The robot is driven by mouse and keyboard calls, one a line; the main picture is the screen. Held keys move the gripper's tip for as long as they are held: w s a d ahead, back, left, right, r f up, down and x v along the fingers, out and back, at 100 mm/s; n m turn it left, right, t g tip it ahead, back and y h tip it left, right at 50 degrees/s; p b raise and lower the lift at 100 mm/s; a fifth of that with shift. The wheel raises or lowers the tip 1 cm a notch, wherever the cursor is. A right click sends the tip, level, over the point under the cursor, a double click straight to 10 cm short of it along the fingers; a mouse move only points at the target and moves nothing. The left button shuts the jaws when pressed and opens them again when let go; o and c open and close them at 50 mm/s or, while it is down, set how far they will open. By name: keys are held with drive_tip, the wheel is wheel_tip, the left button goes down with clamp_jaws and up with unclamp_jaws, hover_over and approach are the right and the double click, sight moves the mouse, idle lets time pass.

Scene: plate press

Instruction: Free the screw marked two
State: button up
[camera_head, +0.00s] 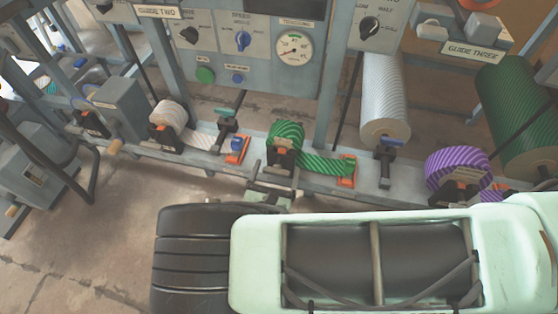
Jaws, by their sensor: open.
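No screw with a readable mark two shows in the head view. A label reading GUIDE TWO (160,12) is on the frame at the upper left. A small clamp-like fitting with a dark handle (228,122) stands on the rail between the white and green rolls. I cannot tell whether either is a screw. My gripper (268,192) seems to show its end just beyond my black wrist, below the green striped roll. It is open and mostly hidden by my arm. I see nothing held in it.
A rail (330,183) crosses the view, carrying a white roll (168,115), a green striped roll (286,135) and a purple striped roll (456,165). A control panel (265,50) with knobs and a gauge stands behind. Bare floor (100,240) is at the lower left.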

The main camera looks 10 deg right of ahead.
drive_tip(key=shift+w, duration=0.15)
drive_tip(key=c, duration=1)
